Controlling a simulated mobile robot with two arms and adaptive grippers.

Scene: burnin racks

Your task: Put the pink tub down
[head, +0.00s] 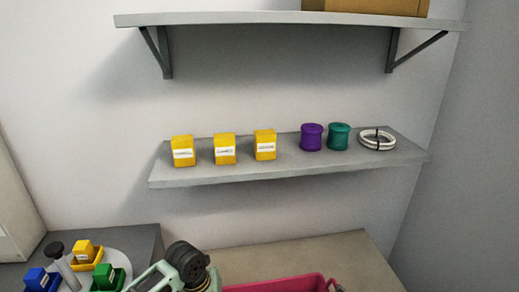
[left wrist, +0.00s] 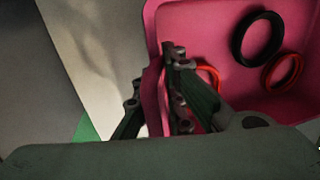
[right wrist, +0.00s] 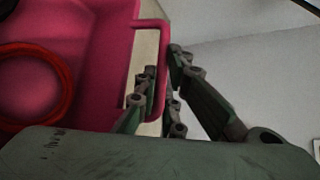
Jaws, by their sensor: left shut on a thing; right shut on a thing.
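The pink tub (head: 282,285) shows at the bottom edge of the head view, mostly cut off, in front of a tan table top (head: 330,257). In the left wrist view my left gripper (left wrist: 156,78) is shut on the tub's left side wall, one finger inside and one outside. In the right wrist view my right gripper (right wrist: 163,66) is shut on the opposite rim of the tub (right wrist: 100,60). A black ring (left wrist: 257,38) and red rings (left wrist: 282,72) lie in the tub. Whether its underside touches anything is hidden.
A dark table (head: 130,242) at the left bears a round light plate with blue, green and yellow bins. A wall shelf (head: 290,172) holds yellow boxes, purple and teal spools and a white coil. A higher shelf (head: 270,18) holds a cardboard box.

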